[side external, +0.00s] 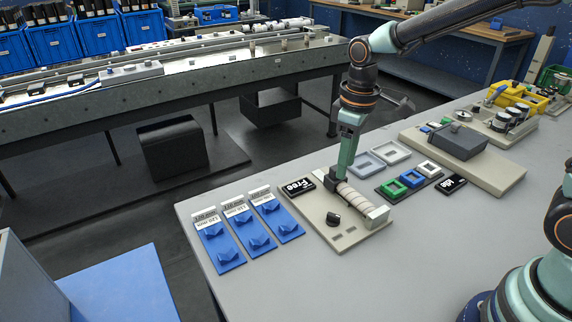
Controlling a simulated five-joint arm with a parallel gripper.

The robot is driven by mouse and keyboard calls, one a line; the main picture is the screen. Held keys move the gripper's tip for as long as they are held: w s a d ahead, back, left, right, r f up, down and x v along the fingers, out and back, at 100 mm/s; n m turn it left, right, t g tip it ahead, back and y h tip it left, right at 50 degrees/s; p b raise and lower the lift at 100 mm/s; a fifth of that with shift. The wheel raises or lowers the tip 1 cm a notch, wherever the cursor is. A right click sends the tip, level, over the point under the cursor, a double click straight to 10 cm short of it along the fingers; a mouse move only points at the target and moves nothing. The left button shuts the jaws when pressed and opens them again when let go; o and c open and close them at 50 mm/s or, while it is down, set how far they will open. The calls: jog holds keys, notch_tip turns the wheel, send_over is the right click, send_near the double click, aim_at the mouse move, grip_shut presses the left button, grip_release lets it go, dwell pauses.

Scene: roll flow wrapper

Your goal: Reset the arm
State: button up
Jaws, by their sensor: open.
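My arm reaches in from the upper right, and its wrist points down over the table. My gripper (336,180) is at the far end of a pale ribbed roll (356,199) on a beige base plate (322,225). The gripper is open. Its fingertips are small and dark here, and I cannot tell whether they touch the roll. A black knob (333,219) sits on the plate beside the roll. A black sign reading "Free" (298,186) lies at the plate's back left corner.
Several blue holders with labels (235,228) lie left of the plate. Green (391,188), blue and white frames sit to the right, near a black sign (451,184) and a grey box unit (457,141). The table (300,280) is clear in front.

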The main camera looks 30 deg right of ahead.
jog(key=s+d+r+m+t, duration=0.5)
jog(key=s+r, duration=0.3)
jog(key=s, duration=0.2)
jog(key=shift+s+d+r+m, duration=0.15)
jog(key=shift+d+r+m, duration=0.15)
jog(key=shift+d+r, duration=0.15)
